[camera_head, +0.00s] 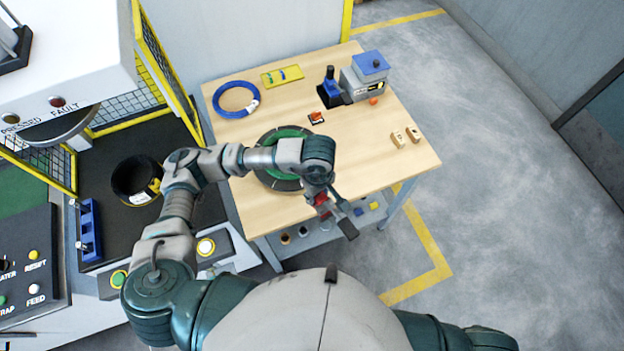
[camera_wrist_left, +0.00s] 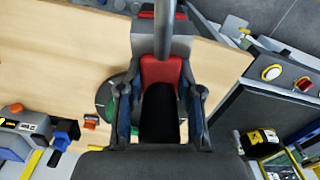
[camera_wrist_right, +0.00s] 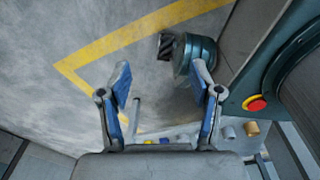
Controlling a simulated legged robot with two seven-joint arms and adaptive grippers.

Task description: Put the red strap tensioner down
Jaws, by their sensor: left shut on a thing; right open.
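My left gripper (camera_head: 324,200) is over the near edge of the wooden table (camera_head: 370,165), to the right of the green disc. It is shut on the red strap tensioner (camera_head: 321,208), whose dark bars stick out towards me. In the left wrist view the tensioner (camera_wrist_left: 161,70) sits between the two fingers, with a red body, a grey bar and a black part; the fingers partly hide it. The wooden table also shows below it there (camera_wrist_left: 60,60). My right gripper (camera_wrist_right: 165,92) is open and empty above the grey floor; the head view does not show it.
The table carries a green disc (camera_head: 268,178) with a dark rim, a blue coil (camera_head: 221,104), a yellow tray (camera_head: 268,82), a small orange-and-dark item (camera_head: 316,117), a blue-grey machine (camera_head: 368,65) and wooden blocks (camera_head: 398,138). The table's right front is clear. A caged machine stands left.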

